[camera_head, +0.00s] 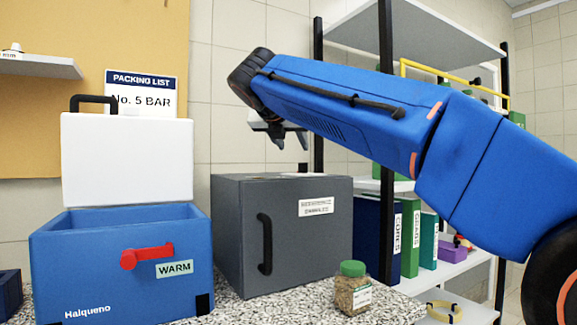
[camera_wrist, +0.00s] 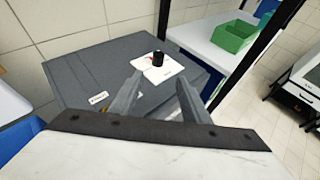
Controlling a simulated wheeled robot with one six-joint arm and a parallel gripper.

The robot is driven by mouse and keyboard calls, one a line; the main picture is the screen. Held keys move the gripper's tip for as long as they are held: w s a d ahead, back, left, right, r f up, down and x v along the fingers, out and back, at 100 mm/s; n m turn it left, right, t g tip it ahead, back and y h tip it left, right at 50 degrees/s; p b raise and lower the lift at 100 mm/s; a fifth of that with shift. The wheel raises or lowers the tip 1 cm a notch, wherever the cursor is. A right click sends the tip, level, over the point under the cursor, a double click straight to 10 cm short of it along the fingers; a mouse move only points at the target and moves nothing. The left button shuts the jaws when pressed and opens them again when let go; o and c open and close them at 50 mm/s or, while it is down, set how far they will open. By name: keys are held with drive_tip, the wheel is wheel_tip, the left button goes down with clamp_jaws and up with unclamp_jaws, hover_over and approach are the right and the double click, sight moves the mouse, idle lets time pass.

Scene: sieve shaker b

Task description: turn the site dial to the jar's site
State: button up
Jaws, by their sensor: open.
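The site dial is a small black knob (camera_wrist: 157,59) on a white plate (camera_wrist: 170,72) on top of the grey box (camera_wrist: 85,75). A small red mark shows at its left; its setting and the plate's markings are too small to read. The grey box (camera_head: 237,225) also stands on the counter in the head view. The jar (camera_head: 352,291) has a green lid, brown grainy contents and a label too small to read. It stands at the box's front right. My gripper (camera_head: 287,140) is open and empty above the box. In the wrist view its fingers (camera_wrist: 157,88) point towards the knob, apart from it.
A blue cooler (camera_head: 115,275) with a red latch and "WARM" label stands left, its white lid (camera_head: 127,160) upright. A packing list reading "No. 5 BAR" (camera_head: 141,98) hangs behind. A shelf rack (camera_head: 388,150) with binders stands right. A green bin (camera_wrist: 233,37) sits on a shelf.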

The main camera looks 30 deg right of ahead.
sight(303, 164)
drive_tip(key=x, duration=1.7)
drive_tip(key=shift+w+r, duration=0.25)
drive_tip(key=shift+w, duration=0.2)
drive_tip(key=shift+c, duration=0.6)
drive_tip(key=c, duration=0.9)
